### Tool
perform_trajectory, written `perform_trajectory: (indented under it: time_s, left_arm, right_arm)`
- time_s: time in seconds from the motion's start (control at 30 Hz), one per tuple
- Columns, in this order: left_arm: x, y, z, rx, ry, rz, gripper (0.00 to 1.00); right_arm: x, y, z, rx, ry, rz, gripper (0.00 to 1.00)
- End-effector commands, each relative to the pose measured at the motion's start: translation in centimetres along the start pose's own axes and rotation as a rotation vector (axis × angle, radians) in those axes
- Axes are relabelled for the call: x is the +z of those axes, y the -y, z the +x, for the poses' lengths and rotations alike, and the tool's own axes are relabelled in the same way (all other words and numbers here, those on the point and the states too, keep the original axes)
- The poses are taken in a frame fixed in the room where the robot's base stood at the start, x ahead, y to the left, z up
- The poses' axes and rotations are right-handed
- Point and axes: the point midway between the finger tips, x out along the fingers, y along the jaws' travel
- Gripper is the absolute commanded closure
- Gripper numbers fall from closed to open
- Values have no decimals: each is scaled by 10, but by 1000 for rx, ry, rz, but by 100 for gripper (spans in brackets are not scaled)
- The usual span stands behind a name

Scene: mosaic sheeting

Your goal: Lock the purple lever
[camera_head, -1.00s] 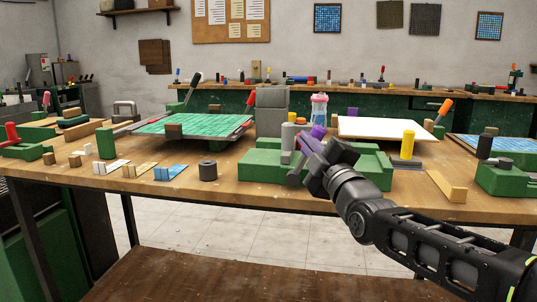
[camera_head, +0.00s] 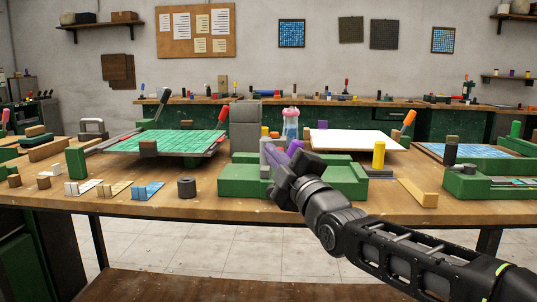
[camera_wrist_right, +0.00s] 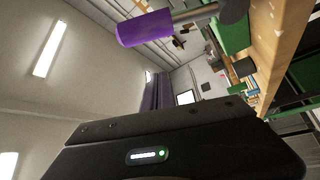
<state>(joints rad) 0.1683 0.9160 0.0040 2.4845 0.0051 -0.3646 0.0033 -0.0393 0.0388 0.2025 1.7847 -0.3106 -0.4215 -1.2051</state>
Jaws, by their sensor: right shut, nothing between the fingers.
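The purple lever (camera_head: 294,147) stands at the green fixture (camera_head: 240,180) on the front workbench, partly hidden behind my right gripper. In the right wrist view its purple handle (camera_wrist_right: 145,27) shows near the top, with a metal rod running off to the right. My right gripper (camera_head: 282,164) is at the fixture, close beside the lever in the head view. It is shut with nothing in it. In the wrist view the handle is clear of the dark gripper body at the bottom. Whether any part touches the lever is hidden. My left gripper is out of view.
A grey upright block (camera_head: 244,128) and a grey cylinder (camera_head: 267,152) are by the fixture. A green tiled sheet (camera_head: 180,142) lies left, a white board (camera_head: 350,139) right. A yellow handle (camera_head: 379,154) stands right of my gripper.

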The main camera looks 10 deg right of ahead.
Motion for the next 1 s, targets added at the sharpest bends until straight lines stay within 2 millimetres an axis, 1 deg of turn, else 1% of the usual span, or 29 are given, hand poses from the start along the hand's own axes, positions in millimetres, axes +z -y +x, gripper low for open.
perform_trajectory:
  time_s: [0.03, 0.2, 0.3, 0.4, 0.5, 0.6, 0.87, 1.0]
  left_arm:
    - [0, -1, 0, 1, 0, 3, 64]
    - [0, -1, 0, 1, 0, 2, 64]
    - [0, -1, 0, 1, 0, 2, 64]
    - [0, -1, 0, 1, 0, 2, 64]
    - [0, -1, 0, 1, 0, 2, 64]
    - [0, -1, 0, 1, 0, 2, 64]
    - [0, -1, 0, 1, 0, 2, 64]
    - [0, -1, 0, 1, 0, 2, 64]
  right_arm:
    - [3, -1, -10, 1, 5, -3, 100]
    - [1, -3, -43, 2, 4, -3, 100]
    - [1, -3, -60, 3, 4, -2, 100]
    - [1, -3, -72, 2, 3, 0, 100]
    - [1, -3, -78, 1, 3, -1, 100]
    - [1, -2, -80, 1, 2, -1, 100]
    - [1, -2, -80, 1, 2, 1, 100]
    - [1, -2, -80, -1, 3, 54, 100]
